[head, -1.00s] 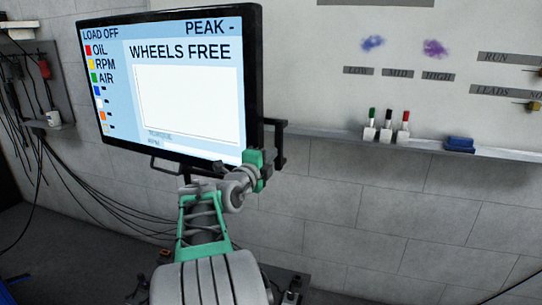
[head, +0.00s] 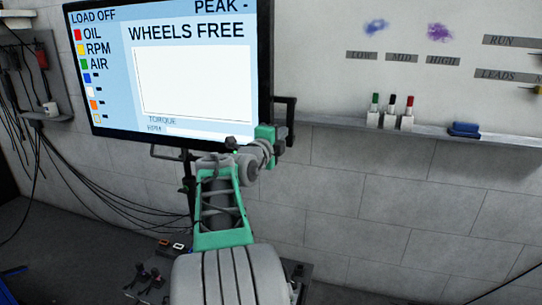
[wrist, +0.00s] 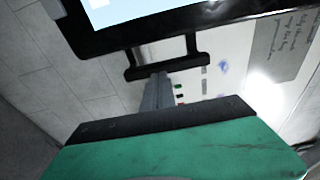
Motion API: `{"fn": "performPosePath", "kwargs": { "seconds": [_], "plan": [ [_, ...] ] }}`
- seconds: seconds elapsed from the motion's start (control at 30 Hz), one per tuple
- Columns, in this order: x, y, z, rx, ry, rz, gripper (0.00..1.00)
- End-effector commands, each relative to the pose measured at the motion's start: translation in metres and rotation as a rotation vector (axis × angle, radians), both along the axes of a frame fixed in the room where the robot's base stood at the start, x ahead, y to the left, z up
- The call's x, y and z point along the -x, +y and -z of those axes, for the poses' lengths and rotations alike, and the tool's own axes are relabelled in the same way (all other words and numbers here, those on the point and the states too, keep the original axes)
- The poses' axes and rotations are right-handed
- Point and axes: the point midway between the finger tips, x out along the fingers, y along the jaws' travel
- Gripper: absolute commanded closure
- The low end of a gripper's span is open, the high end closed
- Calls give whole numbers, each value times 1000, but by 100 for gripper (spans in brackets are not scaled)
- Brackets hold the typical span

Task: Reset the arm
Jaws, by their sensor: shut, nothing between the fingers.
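My arm rises from the bottom of the head view, with green and grey links. Its end, my gripper (head: 280,134), is in front of the lower right corner of the monitor in the picture. The gripper is small there and its fingers are hard to make out; it is shut with nothing held. In the wrist view, the green and black body of my gripper (wrist: 165,125) fills the lower part. Contact between the gripper and the monitor cannot be told.
The monitor (head: 190,142) reads "WHEELS FREE" and "LOAD OFF"; a dark bracket (head: 291,110) sticks out at its right. A shelf (head: 335,122) under the whiteboard (head: 410,88) holds markers (head: 391,112) and a blue eraser (head: 465,129). Cables hang at left. The wall at lower right is clear.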

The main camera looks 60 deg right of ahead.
Motion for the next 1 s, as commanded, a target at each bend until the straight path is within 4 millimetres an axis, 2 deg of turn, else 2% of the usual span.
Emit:
{"fn": "performPosePath", "kwargs": {
  "seconds": [0.03, 0.1, 0.3, 0.43, 0.6, 0.67, 0.77, 0.87, 0.9, 0.97, 1.0],
  "plan": [
    [1, 10, 12, 4, -3, -3, 100],
    [5, 30, 2, 4, -3, -4, 100],
    [17, 82, 2, 1, -1, -5, 100],
    [23, 101, 2, 1, 0, -3, 100],
    [25, 109, 1, -3, 3, -2, 100],
    [18, 113, 1, -17, 29, -23, 100],
    [-14, 136, 8, -89, 179, -136, 100],
    [-64, 189, 29, -183, 464, -366, 100],
    [-81, 218, 39, -207, 600, -482, 100],
    [-100, 266, 57, -222, 808, -665, 100],
    [-108, 299, 68, -217, 943, -791, 100]
  ]
}}
